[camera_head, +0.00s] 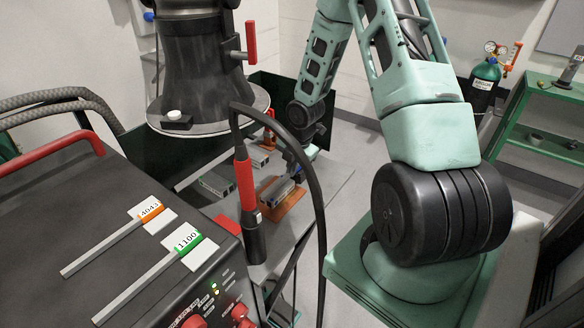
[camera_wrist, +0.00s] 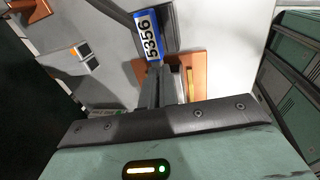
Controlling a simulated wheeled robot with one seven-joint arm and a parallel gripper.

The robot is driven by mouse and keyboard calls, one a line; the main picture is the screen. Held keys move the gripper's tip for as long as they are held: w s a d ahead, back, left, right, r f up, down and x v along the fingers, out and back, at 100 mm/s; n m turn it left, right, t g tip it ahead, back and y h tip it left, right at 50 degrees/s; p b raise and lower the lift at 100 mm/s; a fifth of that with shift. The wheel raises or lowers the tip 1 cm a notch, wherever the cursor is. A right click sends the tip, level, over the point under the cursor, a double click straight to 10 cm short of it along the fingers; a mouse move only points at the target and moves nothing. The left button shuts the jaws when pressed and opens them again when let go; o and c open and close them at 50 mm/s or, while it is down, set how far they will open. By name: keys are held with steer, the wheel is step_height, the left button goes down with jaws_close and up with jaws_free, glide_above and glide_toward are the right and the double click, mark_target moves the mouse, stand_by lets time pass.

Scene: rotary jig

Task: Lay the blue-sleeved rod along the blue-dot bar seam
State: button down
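The blue sleeve with a white 5356 label (camera_wrist: 151,38) shows in the wrist view, right at the tips of my gripper (camera_wrist: 160,75). My gripper appears shut on this blue-sleeved rod; its thin bare length is hard to make out. In the head view my gripper (camera_head: 298,168) is low over a grey bar (camera_head: 279,187) on a copper-coloured plate (camera_head: 292,203). The copper plate also shows under the fingers in the wrist view (camera_wrist: 203,68). I cannot make out a blue dot or the seam; the fingers and sleeve cover that spot.
A rod with an orange 4043 sleeve (camera_head: 149,208) and one with a green 1100 sleeve (camera_head: 188,241) lie on the dark machine (camera_head: 60,205). Another grey bar (camera_head: 215,184) is on the table. A red-handled torch (camera_head: 247,185) and black cable (camera_head: 318,215) stand in front.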

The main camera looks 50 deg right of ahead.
steer(key=shift+f, duration=0.2)
steer(key=c, duration=1.6)
jaws_free()
steer(key=shift+r, duration=0.1)
steer(key=s+r+p, duration=0.1)
steer(key=r, duration=0.4)
steer(key=s+r, duration=0.1)
steer(key=r, duration=0.5)
steer(key=s+r+p, duration=0.1)
steer(key=r, duration=0.4)
steer(key=shift+s+d+r+p, duration=0.2)
steer(key=shift+d+r+p, duration=0.05)
steer(key=shift+r+p, duration=0.15)
steer(key=shift+s, duration=0.1)
